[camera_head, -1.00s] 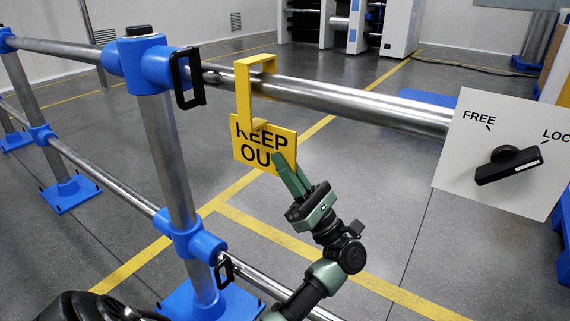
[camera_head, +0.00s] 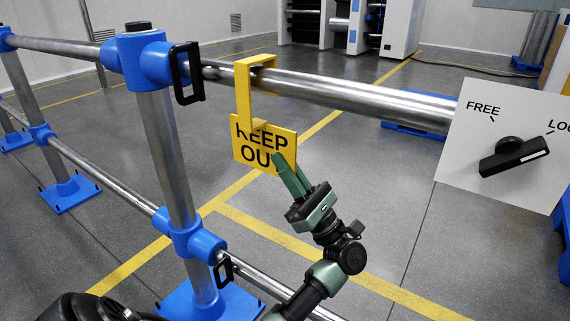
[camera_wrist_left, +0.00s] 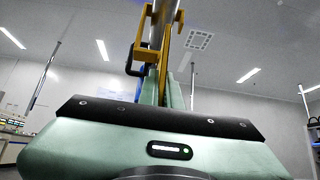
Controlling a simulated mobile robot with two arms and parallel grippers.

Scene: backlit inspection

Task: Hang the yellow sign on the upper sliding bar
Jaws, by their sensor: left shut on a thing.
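The yellow sign (camera_head: 250,145) reads KEEP OUT, with part of its lettering covered. Its yellow hook (camera_head: 243,90) reaches up to the upper sliding bar (camera_head: 340,92), and its top lies across the bar near the blue post joint. My left gripper (camera_head: 284,165) is shut on the sign near its lower right edge, below the bar. In the left wrist view the yellow hook (camera_wrist_left: 155,45) rises beyond my green fingers towards the bar. Whether the hook bears on the bar is hard to tell. My right gripper is not seen.
A black handle (camera_head: 187,73) is beside the blue joint (camera_head: 147,62), left of the hook. A white panel (camera_head: 500,145) with a black knob (camera_head: 514,157), marked FREE and LOC, covers the bar's right end. A lower bar (camera_head: 120,196) runs below.

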